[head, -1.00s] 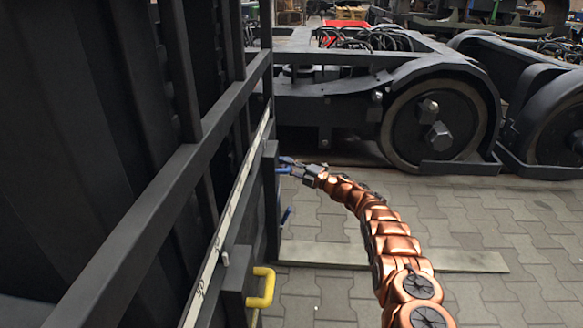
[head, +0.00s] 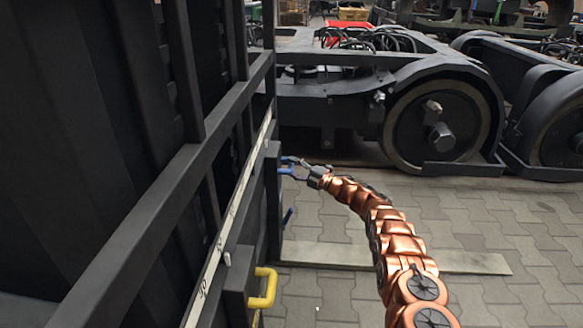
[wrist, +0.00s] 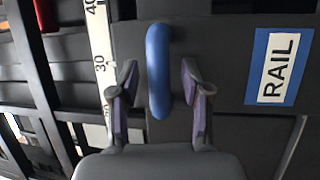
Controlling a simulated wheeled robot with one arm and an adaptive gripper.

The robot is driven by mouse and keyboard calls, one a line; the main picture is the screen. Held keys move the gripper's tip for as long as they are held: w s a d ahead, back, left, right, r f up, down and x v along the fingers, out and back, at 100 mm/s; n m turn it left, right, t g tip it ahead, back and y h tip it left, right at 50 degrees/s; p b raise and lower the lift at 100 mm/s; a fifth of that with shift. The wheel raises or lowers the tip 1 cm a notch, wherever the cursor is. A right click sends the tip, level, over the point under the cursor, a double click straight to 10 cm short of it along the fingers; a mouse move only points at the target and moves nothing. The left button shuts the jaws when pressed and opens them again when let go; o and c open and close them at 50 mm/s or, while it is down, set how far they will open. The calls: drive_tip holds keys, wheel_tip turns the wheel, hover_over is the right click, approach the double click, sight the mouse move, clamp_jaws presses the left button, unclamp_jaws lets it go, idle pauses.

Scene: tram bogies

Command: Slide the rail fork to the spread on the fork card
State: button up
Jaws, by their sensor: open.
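The rail fork (wrist: 225,95) is a dark plate with a blue-bordered RAIL label (wrist: 279,67) and a blue handle (wrist: 158,72). In the head view the dark fork plate (head: 272,205) hangs on the carriage at left of centre. My gripper (wrist: 158,88) is open, with one finger on each side of the blue handle and a gap visible at both. In the head view my gripper (head: 296,170) is at the fork's upper part. A white scale (wrist: 99,45) with marks 30 and 40 runs beside the fork. I see no fork card.
A yellow handle (head: 264,288) sits on another dark block nearer me. The dark carriage frame (head: 150,190) fills the left. A bogie with large wheels (head: 437,125) stands behind. Paved floor (head: 480,225) at right is mostly clear, with a flat pale strip (head: 400,257) on it.

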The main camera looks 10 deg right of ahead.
drive_tip(key=v, duration=1.1)
drive_tip(key=shift+s, duration=0.1)
